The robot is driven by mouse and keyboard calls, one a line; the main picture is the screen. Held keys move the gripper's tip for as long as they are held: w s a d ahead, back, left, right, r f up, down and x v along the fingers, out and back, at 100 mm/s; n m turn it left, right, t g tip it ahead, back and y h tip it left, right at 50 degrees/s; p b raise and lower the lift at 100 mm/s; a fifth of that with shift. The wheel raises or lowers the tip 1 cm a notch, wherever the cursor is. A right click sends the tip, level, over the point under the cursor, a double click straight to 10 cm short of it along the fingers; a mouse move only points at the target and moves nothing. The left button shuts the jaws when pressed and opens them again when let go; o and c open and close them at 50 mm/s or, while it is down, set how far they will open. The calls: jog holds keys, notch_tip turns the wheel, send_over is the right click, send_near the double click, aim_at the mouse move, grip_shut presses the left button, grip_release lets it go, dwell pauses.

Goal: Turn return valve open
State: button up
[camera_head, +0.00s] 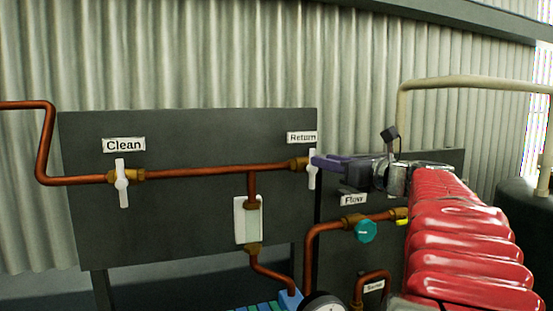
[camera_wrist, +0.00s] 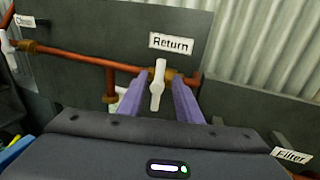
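The return valve has a white handle (camera_wrist: 157,85) on a brass body in the copper pipe, below the "Return" label (camera_wrist: 171,43). The handle stands near upright, across the pipe, in the wrist view. In the head view the return valve handle (camera_head: 312,169) is partly hidden by my gripper (camera_head: 318,162), which reaches it from the right. In the wrist view the two purple fingers of my gripper (camera_wrist: 159,92) are apart, one on each side of the handle, with visible gaps. I cannot tell how deep the handle sits between them.
The "Clean" valve's white handle (camera_head: 122,183) is upright at the left on the same pipe. Below my arm are the "Flow" valve's teal knob (camera_head: 366,231) and a gauge (camera_head: 324,303). The dark panel (camera_head: 190,130) stands close behind the pipes.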

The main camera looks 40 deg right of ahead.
aim_at(311, 168)
jog(key=shift+w, duration=3.2)
jog(key=shift+c, duration=0.4)
